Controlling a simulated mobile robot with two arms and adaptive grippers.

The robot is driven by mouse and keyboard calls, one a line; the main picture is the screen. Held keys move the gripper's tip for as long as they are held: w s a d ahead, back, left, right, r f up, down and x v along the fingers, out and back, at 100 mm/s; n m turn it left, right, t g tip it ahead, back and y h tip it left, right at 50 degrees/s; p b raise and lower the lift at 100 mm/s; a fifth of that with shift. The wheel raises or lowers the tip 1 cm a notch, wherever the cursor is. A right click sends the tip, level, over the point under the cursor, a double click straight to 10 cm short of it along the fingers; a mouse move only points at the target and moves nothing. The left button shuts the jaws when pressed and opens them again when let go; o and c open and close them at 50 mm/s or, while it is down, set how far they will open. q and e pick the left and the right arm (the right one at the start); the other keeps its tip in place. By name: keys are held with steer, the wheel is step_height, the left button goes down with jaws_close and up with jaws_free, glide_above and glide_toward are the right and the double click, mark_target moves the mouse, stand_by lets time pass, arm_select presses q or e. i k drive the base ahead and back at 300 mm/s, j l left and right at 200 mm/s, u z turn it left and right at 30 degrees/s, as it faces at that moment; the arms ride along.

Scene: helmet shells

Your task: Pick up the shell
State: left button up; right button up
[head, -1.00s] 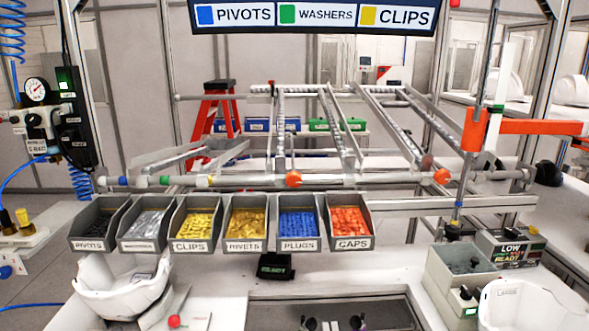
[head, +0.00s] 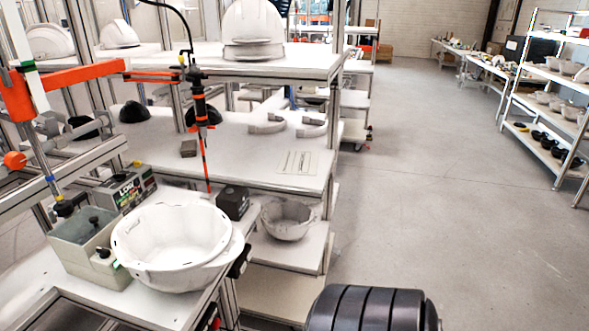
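A white helmet shell (head: 170,250) lies open side up at the front right corner of the workbench in the head view. Its hollow inside faces me and its brim overhangs the bench edge. A second, greyer shell (head: 287,222) sits lower, on a shelf to the right of the bench. White helmet shells (head: 253,30) also stand on the upper shelf at the back. A dark ribbed part at the bottom edge seems to be a link of my arm. Neither of my grippers shows in the head view.
A grey bin (head: 80,262) and a small display box (head: 125,188) stand left of the near shell. A screwdriver (head: 203,140) hangs above the bench behind it. A rack (head: 550,100) holds more shells at far right. The grey floor (head: 420,200) between is clear.

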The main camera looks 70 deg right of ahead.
mark_target(291, 220)
steer(key=z, duration=2.15)
steer(key=u, duration=0.5)
steer(key=i+l+u, duration=0.15)
steer(key=l+u, duration=0.15)
steer(key=u, duration=0.15)
steer(key=l+u, duration=0.45)
steer(key=i+l+u, duration=0.1)
steer(key=l+u, duration=0.15)
steer(key=u, duration=0.2)
steer(key=l+u, duration=0.45)
steer(key=k+j, duration=0.05)
steer(key=j, duration=0.05)
